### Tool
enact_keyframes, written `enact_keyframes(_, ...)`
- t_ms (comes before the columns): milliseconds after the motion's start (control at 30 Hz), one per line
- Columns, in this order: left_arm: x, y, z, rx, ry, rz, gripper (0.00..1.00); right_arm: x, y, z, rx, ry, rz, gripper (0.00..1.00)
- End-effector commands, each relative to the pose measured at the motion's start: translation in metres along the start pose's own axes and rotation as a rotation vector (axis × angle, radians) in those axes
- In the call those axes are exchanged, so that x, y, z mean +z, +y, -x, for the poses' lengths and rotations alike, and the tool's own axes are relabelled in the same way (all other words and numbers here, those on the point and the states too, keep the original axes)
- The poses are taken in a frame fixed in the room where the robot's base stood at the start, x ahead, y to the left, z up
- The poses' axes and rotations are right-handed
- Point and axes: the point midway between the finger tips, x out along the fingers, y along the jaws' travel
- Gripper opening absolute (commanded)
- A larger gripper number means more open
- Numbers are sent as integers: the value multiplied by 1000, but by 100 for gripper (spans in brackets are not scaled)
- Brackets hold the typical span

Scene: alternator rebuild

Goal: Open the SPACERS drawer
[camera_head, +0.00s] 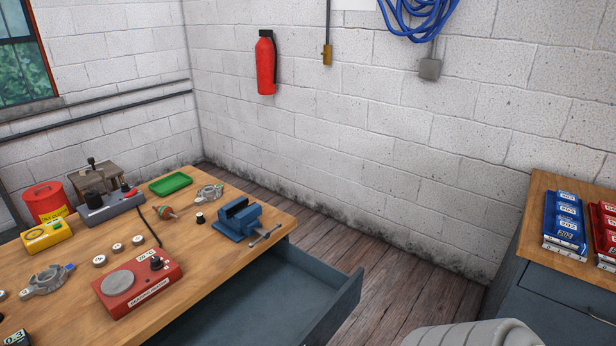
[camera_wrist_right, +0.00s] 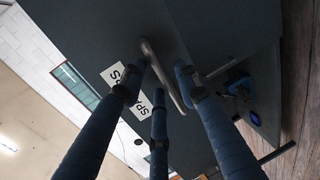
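The grey-blue drawer under the workbench is pulled out in the head view, and its inside (camera_head: 290,290) looks empty. In the right wrist view, a drawer front (camera_wrist_right: 100,40) carries a white SPACERS label (camera_wrist_right: 125,85), partly hidden by my fingers. Its curved metal handle (camera_wrist_right: 160,70) lies between the fingers of my right gripper (camera_wrist_right: 160,75). The fingers are spread with gaps beside the handle; firm contact does not show. The head view does not show the right gripper. My left gripper is in neither view.
A blue vise (camera_head: 240,218) stands on the workbench (camera_head: 215,275) above the drawer. A cabinet (camera_head: 560,300) with blue boxes (camera_head: 565,222) stands at right. Wooden floor (camera_head: 400,280) is clear between.

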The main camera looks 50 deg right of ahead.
Motion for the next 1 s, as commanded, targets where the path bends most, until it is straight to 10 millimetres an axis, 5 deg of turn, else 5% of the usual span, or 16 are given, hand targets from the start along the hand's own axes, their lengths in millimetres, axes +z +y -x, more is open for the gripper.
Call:
enact_keyframes(200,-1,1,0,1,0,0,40,0,-2,50,-6,-2,-1,32)
enact_keyframes(433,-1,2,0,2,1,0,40,0,-1,86,-4,-2,-1,32)
enact_keyframes(1000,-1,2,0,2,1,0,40,0,-1,96,-2,-1,-1,32)
